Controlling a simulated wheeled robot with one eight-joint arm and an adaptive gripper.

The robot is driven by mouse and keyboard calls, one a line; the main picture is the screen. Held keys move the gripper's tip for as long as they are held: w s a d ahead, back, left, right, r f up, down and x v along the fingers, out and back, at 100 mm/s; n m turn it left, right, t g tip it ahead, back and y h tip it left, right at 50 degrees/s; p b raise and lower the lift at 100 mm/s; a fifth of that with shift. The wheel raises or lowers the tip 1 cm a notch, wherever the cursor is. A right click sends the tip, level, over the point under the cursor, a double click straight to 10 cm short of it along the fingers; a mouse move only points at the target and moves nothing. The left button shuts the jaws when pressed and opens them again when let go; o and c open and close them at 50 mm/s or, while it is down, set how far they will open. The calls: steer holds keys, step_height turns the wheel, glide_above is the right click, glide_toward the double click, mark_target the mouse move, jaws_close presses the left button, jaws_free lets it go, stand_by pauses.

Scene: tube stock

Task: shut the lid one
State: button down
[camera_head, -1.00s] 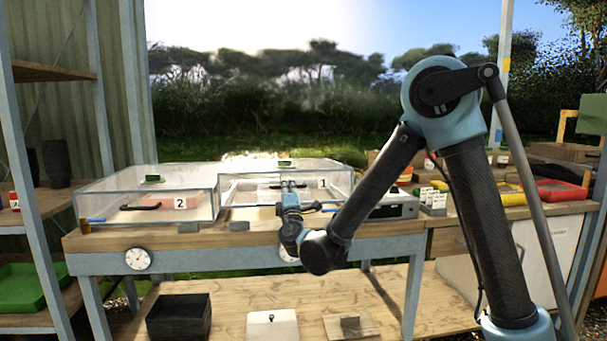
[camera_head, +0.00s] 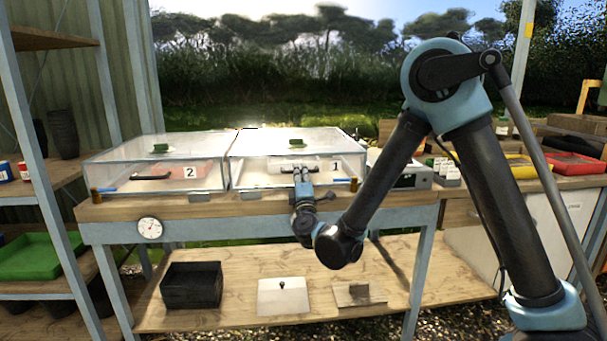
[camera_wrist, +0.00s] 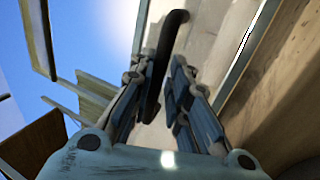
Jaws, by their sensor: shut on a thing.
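Two clear boxes stand side by side on the bench. The right one (camera_head: 258,176) bears the label 1 (camera_head: 336,167), and its clear lid (camera_head: 265,145) lies about level over it. I cannot tell whether a small gap is left under it. My gripper (camera_head: 301,176) is at the front of this box. It is shut on the dark bar handle (camera_head: 283,174), which runs between the fingers in the wrist view (camera_wrist: 171,35). The fingers hide part of the handle in the head view.
The box labelled 2 (camera_head: 105,172) stands close on the left, its lid down. A dial (camera_head: 149,228) is on the bench front. A grey device (camera_head: 412,170) stands to the right. The lower shelf (camera_head: 235,310) holds a black bin (camera_head: 191,285).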

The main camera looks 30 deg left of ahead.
steer(key=shift+a+f, duration=0.1)
steer(key=shift+f, duration=0.05)
steer(key=c, duration=1.9)
jaws_free()
steer(key=shift+a+f, duration=0.1)
steer(key=shift+c, duration=0.2)
steer(key=shift+s, duration=0.1)
steer(key=v, duration=0.7)
